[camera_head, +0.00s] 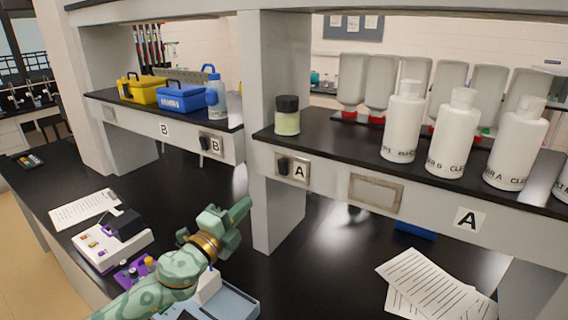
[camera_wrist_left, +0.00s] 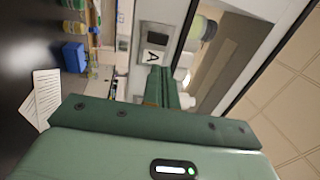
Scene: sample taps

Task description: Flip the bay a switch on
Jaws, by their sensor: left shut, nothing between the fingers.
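The bay A switch (camera_head: 284,166) is a small black switch on a metal plate marked A, on the front face of the right-hand shelf. Whether it is on or off I cannot tell. In the left wrist view the switch plate (camera_wrist_left: 153,46) shows turned sideways, just beyond the fingertips. My left gripper (camera_head: 243,207) is green, shut and empty. In the head view it is below and left of the switch, apart from it. In the left wrist view the shut fingers (camera_wrist_left: 161,80) point toward the plate. My right gripper is in neither view.
A similar bay B switch (camera_head: 204,143) sits on the left-hand shelf front. A grey post (camera_head: 277,215) stands just right of my left gripper. A jar (camera_head: 287,118) and white bottles (camera_head: 452,130) stand on the shelf above. Papers (camera_head: 432,285) lie on the black bench.

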